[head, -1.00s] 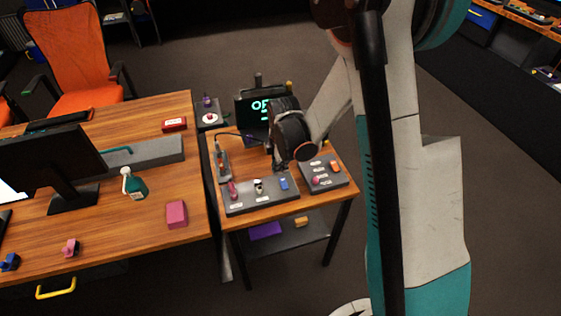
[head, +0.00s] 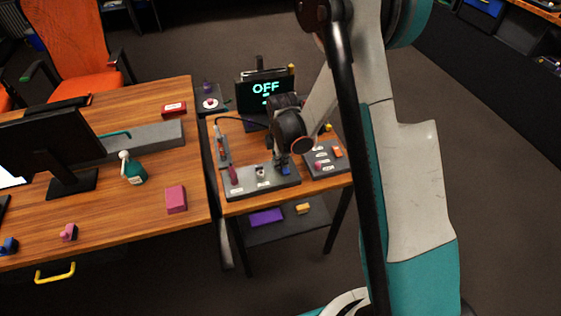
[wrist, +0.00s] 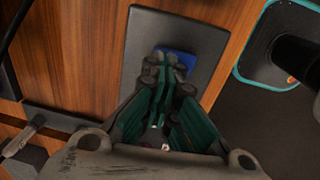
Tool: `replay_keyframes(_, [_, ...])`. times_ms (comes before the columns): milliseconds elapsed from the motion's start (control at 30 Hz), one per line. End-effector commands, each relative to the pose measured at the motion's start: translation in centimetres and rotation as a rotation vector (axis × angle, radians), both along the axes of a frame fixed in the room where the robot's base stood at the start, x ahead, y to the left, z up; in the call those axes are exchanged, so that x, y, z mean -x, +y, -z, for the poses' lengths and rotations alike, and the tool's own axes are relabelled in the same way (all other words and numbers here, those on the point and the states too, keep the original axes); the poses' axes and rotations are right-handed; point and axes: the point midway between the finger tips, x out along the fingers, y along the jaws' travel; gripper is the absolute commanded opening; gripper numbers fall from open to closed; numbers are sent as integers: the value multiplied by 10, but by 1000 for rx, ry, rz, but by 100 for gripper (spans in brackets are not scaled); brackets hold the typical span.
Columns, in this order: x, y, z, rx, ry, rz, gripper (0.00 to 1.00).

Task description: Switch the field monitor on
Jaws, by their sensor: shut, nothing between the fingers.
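The field monitor (head: 264,96) stands at the back of the small side table and its screen reads OFF. A dark grey control panel (head: 250,189) lies at the table's front. A blue control (head: 286,171) sits at the panel's right end. My gripper (head: 282,162) is shut and empty, pointing down just over the blue control. In the wrist view my fingertips (wrist: 166,62) overlap the blue control (wrist: 182,58) and hide part of it. I cannot tell whether they touch it.
The same panel carries a pink-red lever (head: 233,175) and a black-and-white control (head: 261,172). A second panel (head: 328,171) with pink and orange controls lies to the right. A grey device (head: 222,150) with a cable lies at the left edge. A large desk (head: 110,220) adjoins on the left.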

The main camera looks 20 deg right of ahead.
Motion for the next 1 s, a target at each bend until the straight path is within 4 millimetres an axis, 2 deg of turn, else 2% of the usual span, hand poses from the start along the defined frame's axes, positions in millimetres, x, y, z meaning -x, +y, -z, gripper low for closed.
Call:
replay_keyframes(100, [-5, 0, 9, 0, 48, 0, 0])
replay_keyframes(600, [-10, 0, 10, -1, 40, 0, 0])
replay_keyframes(1000, [5, 0, 8, -1, 45, 0, 0])
